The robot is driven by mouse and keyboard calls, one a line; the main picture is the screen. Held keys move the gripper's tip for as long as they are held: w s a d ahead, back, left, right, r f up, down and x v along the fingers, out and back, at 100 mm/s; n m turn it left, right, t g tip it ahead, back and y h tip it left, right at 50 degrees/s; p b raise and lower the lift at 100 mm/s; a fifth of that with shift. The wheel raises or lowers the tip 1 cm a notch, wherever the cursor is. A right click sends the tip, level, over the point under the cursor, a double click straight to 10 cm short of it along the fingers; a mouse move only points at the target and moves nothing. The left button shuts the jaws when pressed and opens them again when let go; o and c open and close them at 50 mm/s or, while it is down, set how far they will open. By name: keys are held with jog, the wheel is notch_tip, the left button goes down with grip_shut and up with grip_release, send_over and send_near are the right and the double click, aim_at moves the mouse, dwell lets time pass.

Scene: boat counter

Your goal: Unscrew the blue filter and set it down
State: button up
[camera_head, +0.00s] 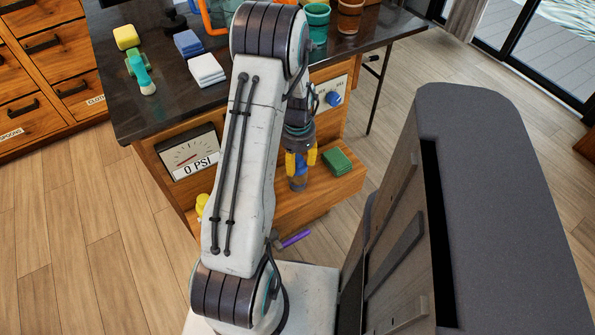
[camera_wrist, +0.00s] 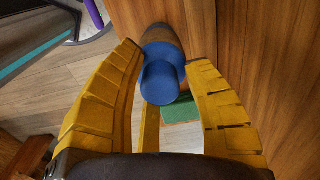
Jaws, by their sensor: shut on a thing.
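The blue filter (camera_wrist: 162,82) is between the yellow fingers of my gripper (camera_wrist: 166,58) in the wrist view. Its blue end faces the camera and a darker part extends away. In the head view the gripper (camera_head: 301,158) points down beside the wooden cabinet, shut on the filter (camera_head: 298,181), which hangs below the fingers over the lower wooden ledge. I cannot tell whether its lower end touches the ledge. The arm hides part of the cabinet front.
A green pad (camera_head: 338,161) lies on the lower ledge (camera_head: 325,197), right of the filter. A gauge (camera_head: 190,152) reading 0 PSI and a blue knob (camera_head: 333,98) are on the cabinet. Sponges and a brush (camera_head: 140,70) lie on the dark counter (camera_head: 150,112). A purple-handled thing (camera_head: 295,238) is low.

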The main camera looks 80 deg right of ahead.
jog(key=shift+n, duration=0.8)
jog(key=shift+f, duration=0.1)
jog(key=shift+n+b, duration=0.3)
jog(key=shift+n, duration=0.5)
jog(key=shift+n, duration=0.9)
jog(key=shift+n+b, duration=0.3)
jog(key=shift+n, duration=0.5)
